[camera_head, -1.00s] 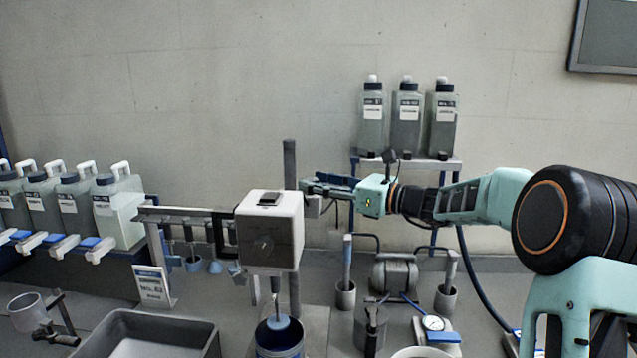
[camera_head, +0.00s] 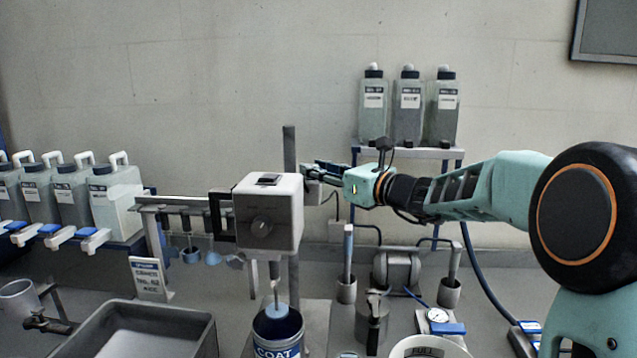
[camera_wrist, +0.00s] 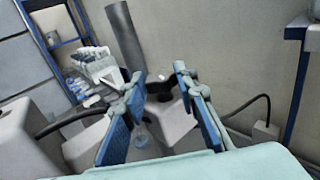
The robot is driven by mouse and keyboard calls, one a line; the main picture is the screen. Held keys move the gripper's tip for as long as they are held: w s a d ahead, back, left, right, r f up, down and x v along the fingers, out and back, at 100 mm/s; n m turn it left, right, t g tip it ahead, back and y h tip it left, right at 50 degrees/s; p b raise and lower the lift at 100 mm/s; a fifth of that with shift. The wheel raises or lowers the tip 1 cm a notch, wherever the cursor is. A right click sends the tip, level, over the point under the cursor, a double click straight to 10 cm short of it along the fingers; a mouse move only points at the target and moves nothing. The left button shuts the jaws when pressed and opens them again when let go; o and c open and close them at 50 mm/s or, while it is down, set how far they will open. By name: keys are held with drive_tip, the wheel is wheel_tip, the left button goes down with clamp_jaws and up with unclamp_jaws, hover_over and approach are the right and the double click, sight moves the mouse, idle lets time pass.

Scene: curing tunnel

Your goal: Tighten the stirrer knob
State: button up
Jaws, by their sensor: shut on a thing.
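The stirrer is a pale box-shaped motor head (camera_head: 284,208) on a grey upright post (camera_head: 290,150), with a round dial (camera_head: 262,227) on its front. My gripper (camera_head: 308,171) reaches in from the right, level with the head's upper right side, beside the post. In the wrist view, its two blue-padded fingers (camera_wrist: 159,72) stand apart with the dark stirrer knob (camera_wrist: 160,90) between them, by a pale clamp block (camera_wrist: 172,122). My gripper is shut on this knob. In the head view the knob is hidden behind the fingers and block.
Below the head, the stirring shaft (camera_head: 276,285) enters a blue COAT can (camera_head: 277,335). A grey tray (camera_head: 185,318) lies at front left. White-handled jugs (camera_head: 116,205) line the left. Three bottles stand on a shelf (camera_head: 440,153) behind my arm. A pump (camera_head: 397,268) sits right of the stand.

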drive_tip(key=b, duration=0.1)
drive_tip(key=m+t+h+b, duration=0.1)
drive_tip(key=shift+s+a+t+h+b, duration=0.15)
drive_tip(key=shift+t+h+b, duration=0.15)
drive_tip(key=shift+b, duration=0.1)
drive_tip(key=shift+m+b, duration=0.4)
drive_tip(key=shift+r+t+h, duration=0.15)
drive_tip(key=shift+t+h, duration=0.15)
drive_tip(key=o, duration=1.2)
drive_tip(key=shift+c, duration=0.2)
drive_tip(key=v, duration=1.2)
